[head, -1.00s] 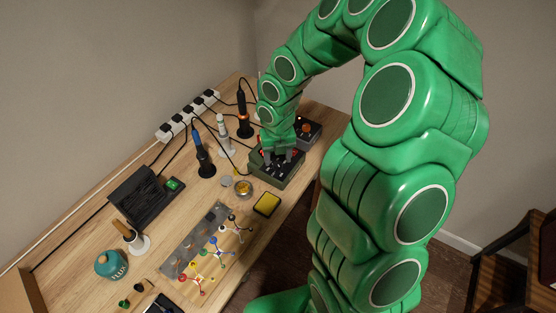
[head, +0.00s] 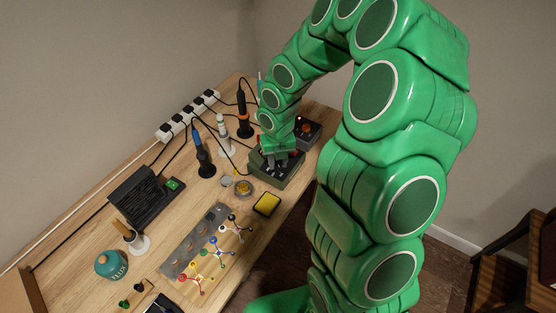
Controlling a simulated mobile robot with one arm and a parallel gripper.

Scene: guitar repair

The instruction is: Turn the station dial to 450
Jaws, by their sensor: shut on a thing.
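A dark green station box (head: 285,180) stands at the far right part of the wooden bench. My gripper (head: 276,163) points down onto the top of this box, with its fingers at the panel. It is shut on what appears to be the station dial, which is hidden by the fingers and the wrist. The dial's setting and any display reading cannot be made out.
A second dark box (head: 307,133) with an orange knob stands just behind. A blue-tipped iron (head: 203,160), an orange-ringed iron (head: 243,117) and a white bottle (head: 223,130) stand to the left. A yellow sponge (head: 267,204) and brass tin (head: 243,188) lie in front.

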